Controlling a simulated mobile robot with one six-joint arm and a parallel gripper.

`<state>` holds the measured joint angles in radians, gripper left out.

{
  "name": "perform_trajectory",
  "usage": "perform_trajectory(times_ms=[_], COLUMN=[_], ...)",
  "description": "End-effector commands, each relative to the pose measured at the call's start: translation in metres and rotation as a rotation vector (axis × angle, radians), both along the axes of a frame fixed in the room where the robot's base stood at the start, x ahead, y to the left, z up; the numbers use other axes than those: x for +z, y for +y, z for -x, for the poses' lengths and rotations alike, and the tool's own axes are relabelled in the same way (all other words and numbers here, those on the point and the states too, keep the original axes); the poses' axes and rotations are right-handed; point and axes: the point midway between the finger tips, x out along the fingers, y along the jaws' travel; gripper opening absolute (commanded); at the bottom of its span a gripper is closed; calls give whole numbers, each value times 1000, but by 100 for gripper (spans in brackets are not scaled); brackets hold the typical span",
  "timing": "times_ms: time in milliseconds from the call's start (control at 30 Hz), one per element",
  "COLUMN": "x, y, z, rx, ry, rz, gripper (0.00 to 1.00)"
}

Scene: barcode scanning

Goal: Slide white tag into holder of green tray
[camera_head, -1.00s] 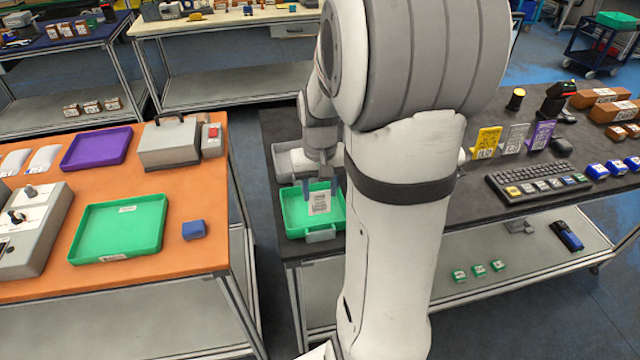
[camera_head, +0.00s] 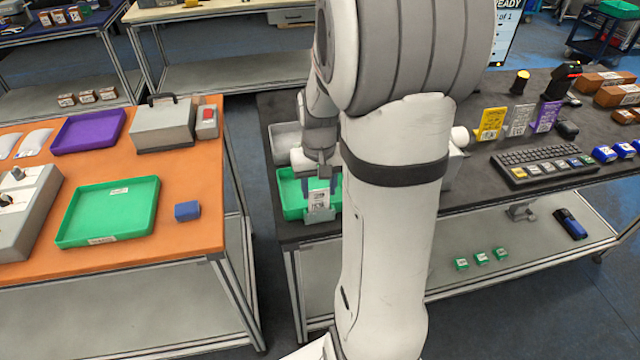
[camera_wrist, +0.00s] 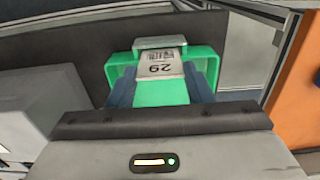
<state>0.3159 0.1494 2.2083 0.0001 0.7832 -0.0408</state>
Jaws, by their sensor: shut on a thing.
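The white tag (camera_head: 319,200) has a printed label; the wrist view shows the tag (camera_wrist: 161,66) with a barcode and the number 29. My gripper (camera_head: 319,187) is shut on it, with blue-grey fingers on both sides, as in the wrist view (camera_wrist: 162,80). The green tray (camera_head: 291,196) sits on the dark table below. It also shows in the wrist view (camera_wrist: 120,72). The tray's grey holder (camera_head: 320,217) is at its front edge. In the wrist view the tag's far end meets the holder (camera_wrist: 160,42); how deep it sits there I cannot tell.
On the dark table stand yellow, grey and purple tags (camera_head: 491,122), a keyboard (camera_head: 540,166) and a scanner (camera_head: 561,80). The orange table (camera_head: 180,238) at left holds another green tray (camera_head: 108,212), a purple tray (camera_head: 88,131) and a blue block (camera_head: 187,211).

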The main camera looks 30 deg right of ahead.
Motion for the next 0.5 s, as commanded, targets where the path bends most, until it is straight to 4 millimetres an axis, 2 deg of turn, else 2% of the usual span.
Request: perform_trajectory(times_ms=[100, 400, 433, 500], x=[-6, -5, -5, -5], y=[0, 0, 0, -1], z=[0, 0, 0, 0], rx=[0, -1, -1, -1], ry=[0, 0, 0, 0], rz=[0, 0, 0, 0], gripper=[25, 25, 47, 53])
